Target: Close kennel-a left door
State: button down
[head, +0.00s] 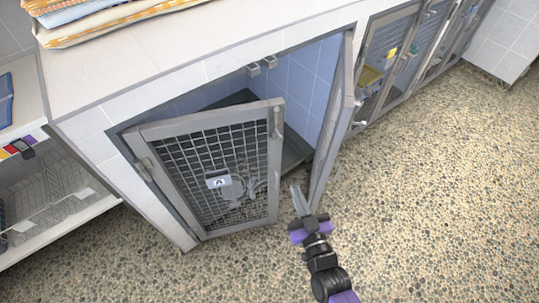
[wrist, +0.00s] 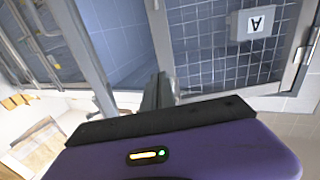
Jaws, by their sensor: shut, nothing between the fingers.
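The kennel-a left door (head: 203,160) is a grey-framed mesh door with an "A" label (head: 218,182). It stands partly open, its free edge swung out from the opening. In the wrist view the left door (wrist: 217,62) is upside down at the right. The right door (head: 333,125) also stands open, seen nearly edge-on. My gripper (head: 296,192) is shut and empty, in front of the kennel between the free edges of the two doors. Its fingers (wrist: 160,92) show near the left door's frame; I cannot tell whether they touch it.
The blue-tiled kennel inside (head: 303,85) shows between the doors. Folded towels (head: 110,18) lie on the white top (head: 170,60). Other kennels (head: 400,55) continue to the right, and a shelf unit (head: 50,180) stands at the left. The pebbled floor (head: 440,190) is clear at the right.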

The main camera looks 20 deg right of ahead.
aim_at(281, 148)
jog(key=w, duration=0.9)
jog(key=w+d, duration=0.1)
jog(key=w, duration=0.4)
jog(key=shift+d+f, duration=0.1)
